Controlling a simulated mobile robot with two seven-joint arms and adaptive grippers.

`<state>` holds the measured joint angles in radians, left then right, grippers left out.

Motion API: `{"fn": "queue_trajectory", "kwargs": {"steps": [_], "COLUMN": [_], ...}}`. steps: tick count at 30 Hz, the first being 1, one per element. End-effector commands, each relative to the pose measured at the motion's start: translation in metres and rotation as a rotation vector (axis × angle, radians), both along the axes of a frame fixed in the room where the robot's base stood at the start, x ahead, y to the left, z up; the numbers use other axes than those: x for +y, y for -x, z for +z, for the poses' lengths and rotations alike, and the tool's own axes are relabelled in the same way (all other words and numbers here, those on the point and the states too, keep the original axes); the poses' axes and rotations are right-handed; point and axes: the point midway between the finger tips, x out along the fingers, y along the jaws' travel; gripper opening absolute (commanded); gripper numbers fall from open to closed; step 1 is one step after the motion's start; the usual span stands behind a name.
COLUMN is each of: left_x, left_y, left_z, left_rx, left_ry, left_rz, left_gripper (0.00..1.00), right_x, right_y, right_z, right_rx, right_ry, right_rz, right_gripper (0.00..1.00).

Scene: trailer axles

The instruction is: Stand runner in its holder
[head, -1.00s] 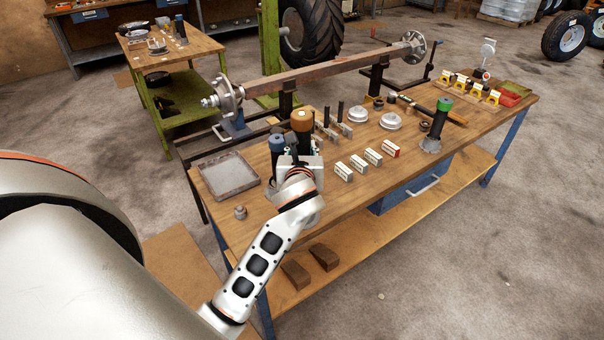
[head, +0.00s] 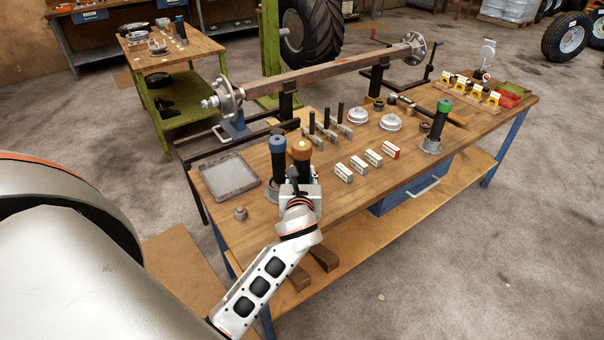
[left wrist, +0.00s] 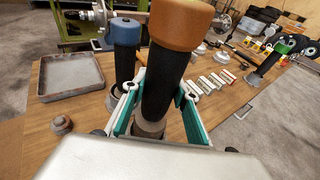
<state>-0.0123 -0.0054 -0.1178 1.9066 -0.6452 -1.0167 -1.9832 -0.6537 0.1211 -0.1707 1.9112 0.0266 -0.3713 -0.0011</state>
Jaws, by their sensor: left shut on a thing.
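The runner appears to be the black cylinder with an orange-brown top (head: 300,149), though no label confirms this. It also shows large and nearly upright in the left wrist view (left wrist: 172,75). My left gripper (head: 299,180) is shut on it, with teal-lined fingers on both sides in the left wrist view (left wrist: 157,110). A grey round piece (left wrist: 150,129) shows at its lower end; I cannot tell whether this is its holder or part of it. My gripper hides the base in the head view. My right gripper is not in view.
A blue-topped cylinder (head: 278,160) stands close to the left, and a green-topped one (head: 437,120) stands in a grey base (head: 430,146) farther right. A grey tray (head: 229,177), a small knob-like part (head: 240,213) and several small boxes (head: 374,158) lie on the wooden bench.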

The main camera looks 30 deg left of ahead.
Motion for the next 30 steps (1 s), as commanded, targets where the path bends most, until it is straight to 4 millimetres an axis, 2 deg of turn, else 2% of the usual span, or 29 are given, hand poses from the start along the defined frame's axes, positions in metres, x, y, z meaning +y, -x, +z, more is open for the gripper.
{"fn": "queue_trajectory", "kwargs": {"steps": [18,19,21,30], "left_x": [0.000,0.000,0.000,0.000], "left_y": [-0.001,0.000,0.000,0.000], "left_z": [-0.009,-0.012,-0.012,-0.011], "left_rx": [-0.005,-0.001,0.000,-0.001], "left_ry": [-0.001,0.001,0.000,-0.001], "left_rz": [0.001,0.000,0.000,0.000], "left_gripper": [0.00,0.31,0.45,0.45], "right_x": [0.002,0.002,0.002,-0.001], "right_y": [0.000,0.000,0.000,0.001], "right_z": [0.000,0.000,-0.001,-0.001], "right_rx": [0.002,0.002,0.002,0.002], "right_ry": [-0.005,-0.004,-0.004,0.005], "right_rz": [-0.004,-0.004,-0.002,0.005], "right_gripper": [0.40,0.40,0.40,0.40]}}
